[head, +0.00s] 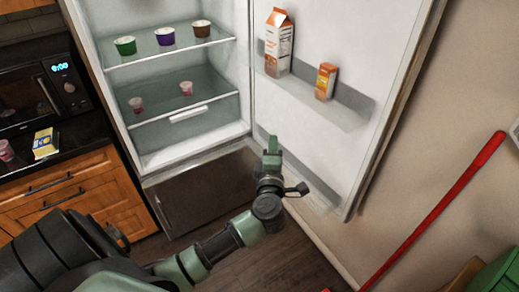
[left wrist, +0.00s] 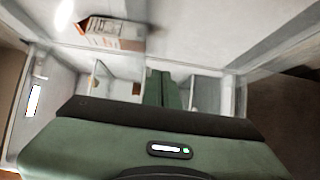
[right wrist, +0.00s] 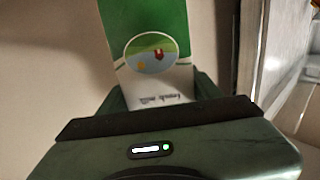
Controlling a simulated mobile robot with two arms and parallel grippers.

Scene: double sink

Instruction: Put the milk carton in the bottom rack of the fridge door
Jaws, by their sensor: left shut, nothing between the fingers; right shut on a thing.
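The milk carton (right wrist: 158,50), green and white with an oval picture and lettering, is between the fingers of my right gripper (right wrist: 160,92), which is shut on it. The carton and right gripper show only in the right wrist view. My left gripper (head: 270,150) is shut and empty, pointing up in front of the open fridge door's lower part. Its closed fingers also show in the left wrist view (left wrist: 162,88). The bottom rack of the door (head: 318,198) is partly hidden behind my left gripper and wrist; its visible part looks empty.
The door's upper rack (head: 345,118) holds an orange-white carton (head: 279,45) and a small orange box (head: 325,81). Fridge shelves (head: 190,104) hold several cups. A microwave (head: 45,92) stands left. A red pole (head: 440,205) leans right of the door.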

